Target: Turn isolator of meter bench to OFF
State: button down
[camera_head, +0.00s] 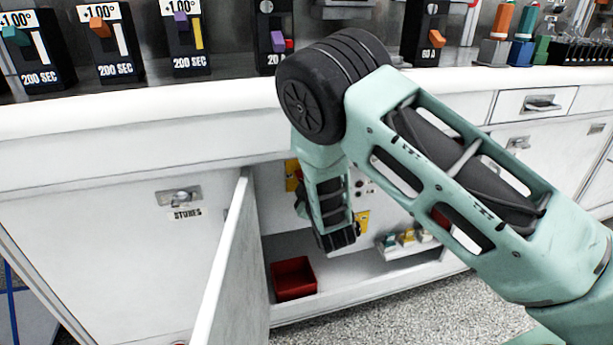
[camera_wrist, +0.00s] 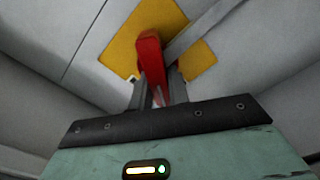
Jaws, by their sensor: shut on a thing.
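The isolator is a red handle (camera_wrist: 150,52) in front of a yellow plate (camera_wrist: 124,44), seen in the wrist view. My gripper (camera_wrist: 157,90) has one finger on each side of the handle's lower part and is shut on it. The handle stands nearly upright in the wrist view, leaning slightly. Its OFF and ON marks cannot be read. In the head view my arm reaches down into an open cupboard under the bench (camera_head: 130,135). My own arm hides the handle there, and a yellow patch (camera_head: 292,175) shows beside it.
The open cupboard door (camera_head: 222,265) stands close left of my arm. A red bin (camera_head: 293,279) lies on the cupboard floor. A rack with small coloured items (camera_head: 408,243) stands right of my arm. Timers with coloured levers (camera_head: 110,45) line the bench top.

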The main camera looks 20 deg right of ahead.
jog(key=n, duration=0.2)
jog(key=n+p, duration=0.1)
jog(key=n, duration=0.3)
jog(key=shift+a+f, duration=0.1)
jog(key=shift+f, duration=0.25)
dwell(0.4)
jog(key=c, duration=1.3)
grip_release()
jog(key=shift+c, duration=0.2)
jog(key=s+p, duration=0.2)
jog(key=s, duration=1.5)
jog(key=shift+s, duration=0.25)
